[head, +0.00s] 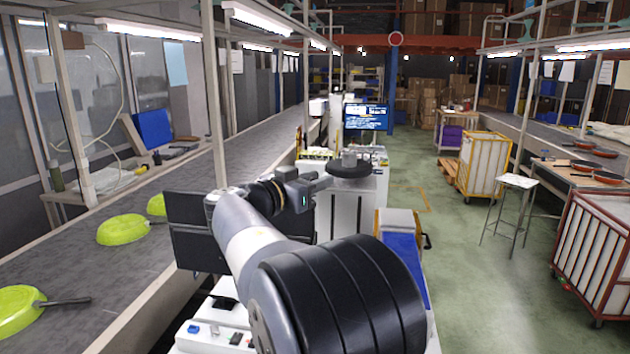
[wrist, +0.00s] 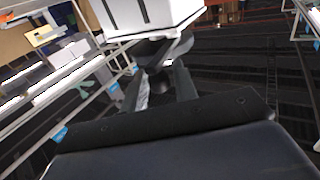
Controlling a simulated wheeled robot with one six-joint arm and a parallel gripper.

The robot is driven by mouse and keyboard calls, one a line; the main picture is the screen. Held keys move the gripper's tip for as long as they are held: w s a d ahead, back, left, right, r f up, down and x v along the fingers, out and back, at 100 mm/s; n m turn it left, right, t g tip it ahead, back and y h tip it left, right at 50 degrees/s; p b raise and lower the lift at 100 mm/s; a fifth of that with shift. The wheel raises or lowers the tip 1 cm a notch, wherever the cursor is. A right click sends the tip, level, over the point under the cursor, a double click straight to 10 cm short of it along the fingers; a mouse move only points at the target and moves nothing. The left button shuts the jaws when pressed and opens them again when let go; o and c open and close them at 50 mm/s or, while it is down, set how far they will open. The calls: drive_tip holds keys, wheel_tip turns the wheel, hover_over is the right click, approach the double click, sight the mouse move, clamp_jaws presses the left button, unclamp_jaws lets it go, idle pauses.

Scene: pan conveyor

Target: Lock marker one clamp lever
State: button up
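A machine with a white cabinet (head: 347,208) stands ahead of me in the head view, with a round black plate (head: 350,171) and a small grey part (head: 349,158) on top. My gripper (head: 325,183) reaches to the plate's left side. In the wrist view, which looks upside down, my gripper's two fingers (wrist: 161,84) stand apart, with a small dark knob-like part (wrist: 158,80) between or just beyond them. I cannot tell whether they touch it. The white cabinet (wrist: 150,14) shows above the fingers. No clamp lever or marker one can be made out clearly.
A conveyor (head: 105,265) with lime-green pans (head: 122,229) runs along the left. A lit monitor (head: 366,117) stands behind the machine. A blue-sided box (head: 404,262) is at the right of my arm. The green floor (head: 465,265) is open further right, with a stool (head: 516,182) and wheeled carts.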

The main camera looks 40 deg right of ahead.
clamp_jaws()
drive_tip(key=shift+f+b, duration=0.15)
drive_tip(key=shift+b, duration=0.2)
drive_tip(key=shift+s+d+f+n+t+b, duration=0.1)
drive_tip(key=shift+s+f+n+t+b, duration=0.3)
drive_tip(key=shift+b, duration=0.65)
drive_tip(key=t+b, duration=0.1)
drive_tip(key=n+b, duration=0.1)
drive_tip(key=b, duration=0.1)
drive_tip(key=t+b, duration=0.1)
drive_tip(key=b, duration=0.1)
drive_tip(key=shift+s+d+r+t+y, duration=0.15)
drive_tip(key=shift+d+r+t+y, duration=0.15)
drive_tip(key=shift+r, duration=0.1)
drive_tip(key=shift+n, duration=0.3)
drive_tip(key=shift+r, duration=0.1)
drive_tip(key=shift+o, duration=1.4)
unclamp_jaws()
